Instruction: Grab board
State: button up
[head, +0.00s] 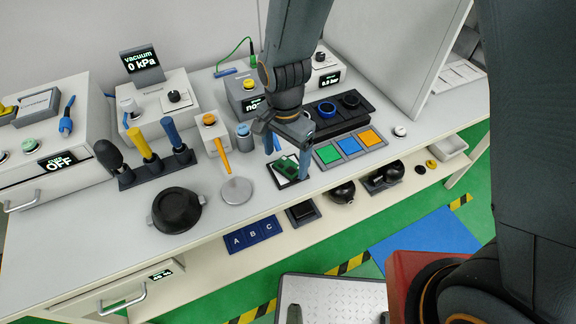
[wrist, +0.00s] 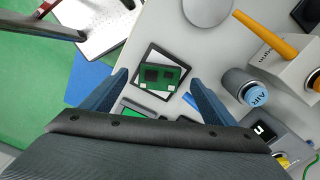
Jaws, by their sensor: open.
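The board (head: 287,167) is a small green circuit board lying on a white surface inside a dark square frame (head: 275,179) on the bench. In the wrist view the board (wrist: 163,76) shows dark chips and lies slightly tilted within the frame (wrist: 141,86). My gripper (head: 287,164) is above the board, pointing down, with its two blue fingers apart. In the wrist view the gripper (wrist: 158,88) has one finger on each side of the board, with nothing between them held. How far the fingertips are above the board is hard to tell.
A grey disc (head: 236,190) lies nearby. Coloured squares (head: 349,146) and a dark rack with rings (head: 339,116) are to the right. The bench's front edge is close.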

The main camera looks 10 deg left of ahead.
aim_at(288, 168)
jog(key=shift+f, duration=1.35)
jog(key=c, duration=1.2)
jog(key=shift+r, duration=0.15)
